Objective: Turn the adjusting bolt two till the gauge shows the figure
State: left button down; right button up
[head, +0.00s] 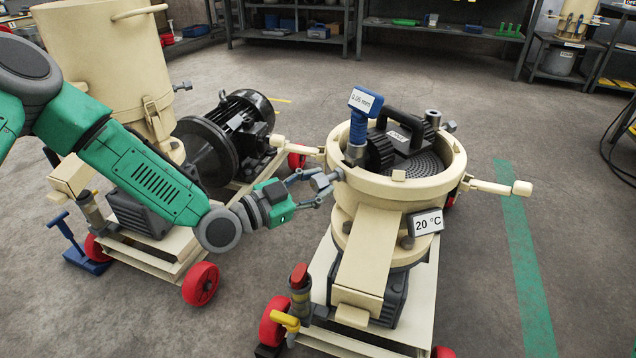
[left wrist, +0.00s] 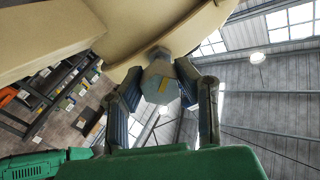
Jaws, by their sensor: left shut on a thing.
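The pellet mill's cream ring housing (head: 440,185) stands at the right. A grey hexagonal bolt head (head: 322,181) sticks out from its left side. My left gripper (head: 316,188) is at this bolt with its fingers closed around the head. No number on the bolt is readable. A blue gauge (head: 364,101) stands upright on the ring's rim and its display appears to read 0.05 mm. My right gripper is out of view.
A black-handled roller unit (head: 405,125) sits inside the ring. A 20 °C sign (head: 426,222) hangs on the front. A second cream machine (head: 100,60) and a black motor (head: 235,125) stand at left.

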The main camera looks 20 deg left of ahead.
pick_arm(q)
jog(key=n, duration=0.4)
jog(key=shift+p, duration=0.3)
jog(key=shift+n, duration=2)
jog(key=c, duration=1.2)
grip_release()
jog(key=shift+w, duration=0.1)
jog(key=shift+a, duration=0.1)
jog(key=v, duration=1.2)
